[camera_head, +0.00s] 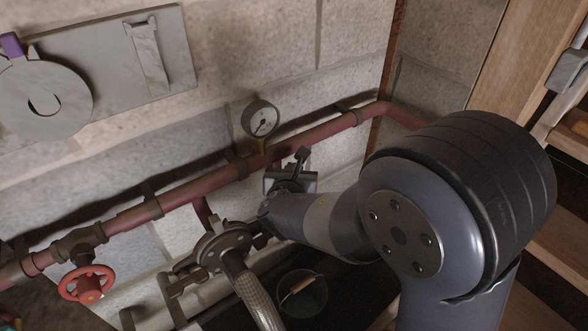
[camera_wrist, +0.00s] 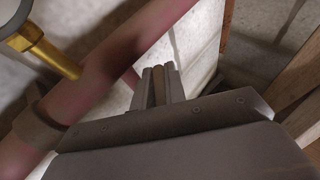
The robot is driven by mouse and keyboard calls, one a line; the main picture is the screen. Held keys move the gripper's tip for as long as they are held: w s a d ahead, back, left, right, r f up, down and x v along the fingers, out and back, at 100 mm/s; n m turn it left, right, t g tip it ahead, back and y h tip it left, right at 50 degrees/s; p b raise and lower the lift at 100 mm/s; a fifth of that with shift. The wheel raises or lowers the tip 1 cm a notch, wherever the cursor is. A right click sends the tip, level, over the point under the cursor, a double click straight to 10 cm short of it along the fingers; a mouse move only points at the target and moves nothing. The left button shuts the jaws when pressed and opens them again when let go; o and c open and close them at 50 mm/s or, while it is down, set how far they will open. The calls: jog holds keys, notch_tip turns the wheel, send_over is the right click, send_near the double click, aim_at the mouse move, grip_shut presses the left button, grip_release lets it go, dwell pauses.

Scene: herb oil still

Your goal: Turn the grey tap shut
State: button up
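My gripper (camera_wrist: 160,88) points away from the wrist camera, beside the red-brown pipe and in front of the pale wall. Its two grey fingers stand close together, with a narrow brownish strip between them; I cannot tell whether it is held or only background. In the head view the gripper sits just below the pipe, near the gauge, partly hidden by my wrist. No grey tap shows clearly. A grey-brown metal fitting with a braided hose (camera_head: 256,298) is left of my wrist, but I cannot tell whether it is the tap.
The red-brown pipe (camera_head: 187,192) runs along the stone wall, with a round gauge (camera_head: 261,119) above it. A red handwheel (camera_head: 86,283) is at lower left. A grey wall plate (camera_head: 103,62) is at upper left. A bucket (camera_head: 304,296) stands low down; wooden boards are at right.

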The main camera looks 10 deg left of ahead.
grip_shut()
jog(key=shift+r+m+h+p, duration=0.1)
jog(key=shift+m+h+p, duration=0.3)
jog(key=shift+h+p, duration=0.15)
jog(key=shift+m+h+p, duration=1)
jog(key=shift+h+p, duration=0.1)
jog(key=shift+h, duration=0.05)
jog(key=shift+s+d+m+g+h+p, duration=0.1)
jog(key=shift+m+g+h+p, duration=0.15)
jog(key=shift+m+h+p, duration=0.45)
jog(key=shift+w+d+m+g+h+p, duration=0.1)
jog(key=shift+m+g+h+p, duration=0.1)
jog(key=shift+m+h+p, duration=0.5)
jog(key=shift+s+d+m+g+h+p, duration=0.1)
jog(key=shift+m+g+h+p, duration=0.25)
jog(key=shift+m+h, duration=0.55)
jog(key=shift+h, duration=0.3)
jog(key=o, duration=0.6)
grip_release()
jog(key=shift+c, duration=0.2)
